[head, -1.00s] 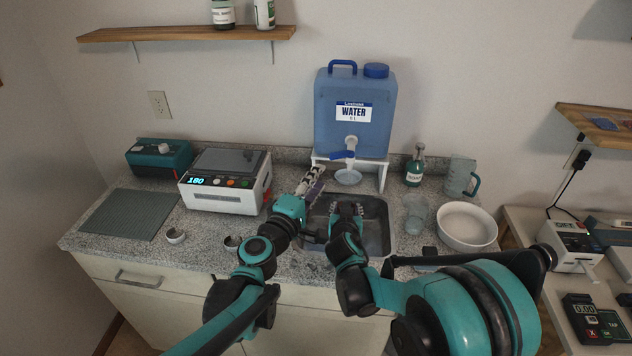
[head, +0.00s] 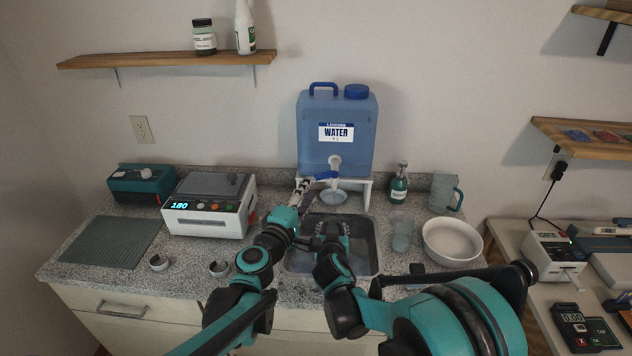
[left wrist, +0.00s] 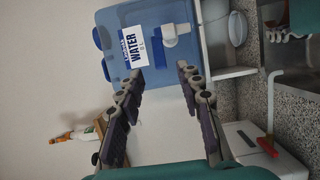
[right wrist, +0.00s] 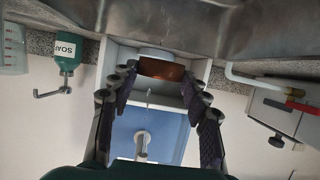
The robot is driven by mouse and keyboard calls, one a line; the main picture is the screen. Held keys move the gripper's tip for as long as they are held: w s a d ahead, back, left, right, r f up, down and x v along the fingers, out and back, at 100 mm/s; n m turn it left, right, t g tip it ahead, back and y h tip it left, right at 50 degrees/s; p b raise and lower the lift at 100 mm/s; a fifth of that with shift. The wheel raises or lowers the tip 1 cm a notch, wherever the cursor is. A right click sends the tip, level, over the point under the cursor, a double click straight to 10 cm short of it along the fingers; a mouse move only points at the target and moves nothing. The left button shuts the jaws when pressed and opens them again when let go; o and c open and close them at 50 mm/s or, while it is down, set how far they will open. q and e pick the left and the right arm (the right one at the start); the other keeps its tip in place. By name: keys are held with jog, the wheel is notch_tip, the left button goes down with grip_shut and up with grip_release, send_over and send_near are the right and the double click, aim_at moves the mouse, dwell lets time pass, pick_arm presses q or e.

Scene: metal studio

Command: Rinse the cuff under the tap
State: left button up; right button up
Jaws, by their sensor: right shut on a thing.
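A brown, copper-looking cuff (right wrist: 162,70) sits between the fingertips of my right gripper (right wrist: 160,78), which is shut on it. In the head view my right gripper (head: 331,230) is low over the sink (head: 365,262), and its arm hides the cuff. The white tap (head: 335,162) with a blue lever (head: 326,175) sticks out from the blue water jug (head: 337,130). It also shows in the left wrist view (left wrist: 170,35). My left gripper (head: 303,186) is open and empty, its fingers apart just left of the tap.
Two grey open cuffs (head: 159,262) (head: 219,268) lie on the counter at left, by a heater box (head: 208,222) and a ribbed mat (head: 112,240). A soap bottle (head: 399,186), a clear cup (head: 401,236), a jug (head: 444,190) and a white bowl (head: 452,241) stand right of the sink.

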aim_at(318, 178)
pick_arm(q)
jog(key=x, duration=0.8)
grip_shut()
